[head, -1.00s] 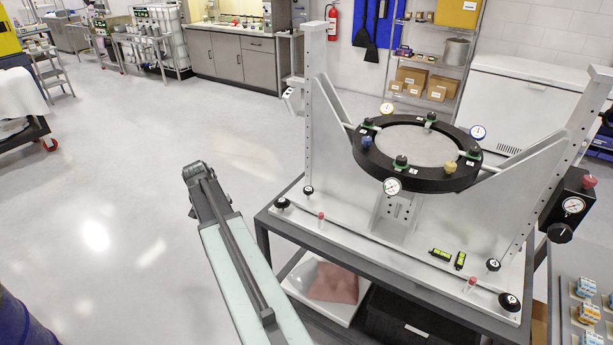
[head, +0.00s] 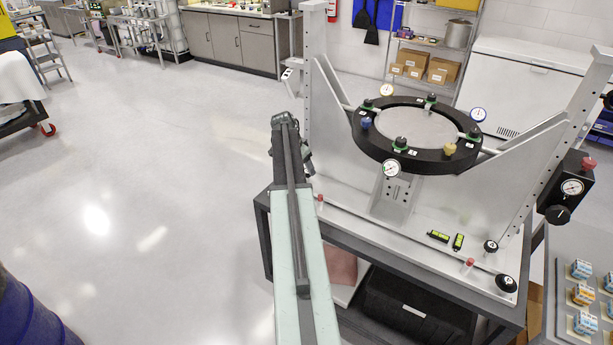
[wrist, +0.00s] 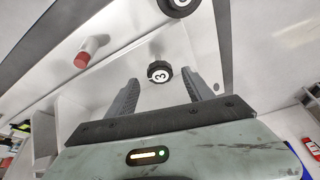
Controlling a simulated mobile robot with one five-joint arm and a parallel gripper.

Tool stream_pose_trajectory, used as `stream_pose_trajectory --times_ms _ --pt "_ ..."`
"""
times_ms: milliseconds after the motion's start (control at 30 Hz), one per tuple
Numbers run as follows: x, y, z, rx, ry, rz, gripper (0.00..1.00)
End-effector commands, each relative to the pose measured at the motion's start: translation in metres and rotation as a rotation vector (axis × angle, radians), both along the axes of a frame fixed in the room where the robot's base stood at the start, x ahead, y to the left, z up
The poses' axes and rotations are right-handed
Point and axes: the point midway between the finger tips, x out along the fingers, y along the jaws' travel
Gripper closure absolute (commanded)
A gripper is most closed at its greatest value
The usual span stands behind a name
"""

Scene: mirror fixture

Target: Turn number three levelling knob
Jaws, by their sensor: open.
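The number three levelling knob (wrist: 160,72) is a small black knob with a white face marked 3, in the middle of the wrist view. My gripper (wrist: 159,78) is open, with one grey finger to each side of the knob. The knob sits between the fingertips, with gaps showing on both sides; I cannot tell how deep it lies between them. In the head view my arm hides this knob, and my gripper is mostly hidden behind the arm. The mirror fixture (head: 424,219) is a white frame carrying a black ring (head: 382,152).
Another black knob (wrist: 178,5) lies at the top of the wrist view. A red-capped post (wrist: 84,57) stands left of the knob. Black knobs (head: 506,284) and green-yellow levels (head: 438,236) are on the fixture's right.

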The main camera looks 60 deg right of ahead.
Motion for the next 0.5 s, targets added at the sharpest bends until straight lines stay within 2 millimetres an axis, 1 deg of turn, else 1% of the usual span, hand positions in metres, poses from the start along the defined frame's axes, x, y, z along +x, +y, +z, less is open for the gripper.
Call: stream_pose_trajectory --times_ms 33,100,367,400,467,500 --pt "-0.0003 -0.0036 -0.0159 0.0 0.0 0.0 0.39" --pt "-0.001 -0.0063 -0.021 0.0 0.0 0.0 0.39" --pt "-0.0016 -0.0074 -0.0193 0.0 0.001 0.002 0.39" --pt "-0.0016 -0.0073 -0.0193 0.0 0.001 0.002 0.45" --pt "-0.0015 -0.0072 -0.0193 0.0 0.001 0.002 0.62" --pt "-0.0015 -0.0072 -0.0193 0.0 0.001 0.002 0.73"
